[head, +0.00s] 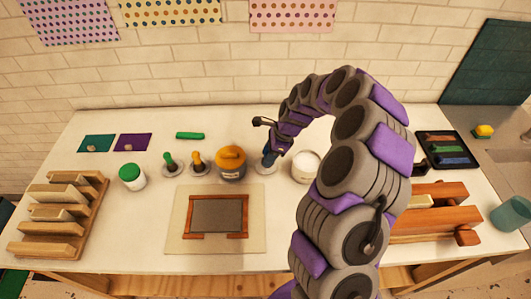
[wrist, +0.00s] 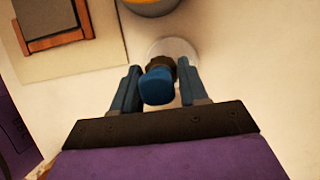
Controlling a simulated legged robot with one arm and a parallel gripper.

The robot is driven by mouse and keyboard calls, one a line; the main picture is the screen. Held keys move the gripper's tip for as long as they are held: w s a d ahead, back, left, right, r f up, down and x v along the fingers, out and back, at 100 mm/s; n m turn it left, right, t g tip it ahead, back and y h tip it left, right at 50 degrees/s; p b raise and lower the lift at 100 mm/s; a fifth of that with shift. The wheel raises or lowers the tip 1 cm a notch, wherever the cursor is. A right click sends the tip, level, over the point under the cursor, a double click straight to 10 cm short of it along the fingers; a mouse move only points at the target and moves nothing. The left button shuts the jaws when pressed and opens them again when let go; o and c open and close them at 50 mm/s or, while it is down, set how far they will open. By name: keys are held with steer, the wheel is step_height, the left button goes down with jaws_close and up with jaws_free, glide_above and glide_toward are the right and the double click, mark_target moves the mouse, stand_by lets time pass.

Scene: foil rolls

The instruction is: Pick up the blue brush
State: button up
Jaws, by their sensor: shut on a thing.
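The blue brush (wrist: 157,86) is seen end-on in the wrist view, its rounded blue end between the two fingers of my gripper (wrist: 156,88). My gripper is shut on it. A pale round dish (wrist: 170,46) lies just beyond and below the brush. In the head view my gripper (head: 269,158) points down over that small dish (head: 265,169), in the middle of the table. The brush cannot be told apart from the dark fingers there, and I cannot tell whether it touches the dish.
An ochre-lidded jar (head: 230,163) stands close left of my gripper, and a white jar (head: 305,167) close right. Green (head: 170,163) and orange (head: 197,162) brushes stand further left. A wooden frame (head: 216,215) lies in front.

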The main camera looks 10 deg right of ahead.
steer(key=s+d+p, duration=0.1)
steer(key=s+d, duration=0.2)
steer(key=s, duration=0.3)
steer(key=s+d+r, duration=0.1)
steer(key=s+d, duration=0.2)
steer(key=s, duration=0.4)
steer(key=shift+r+p, duration=0.15)
steer(key=shift+p, duration=0.25)
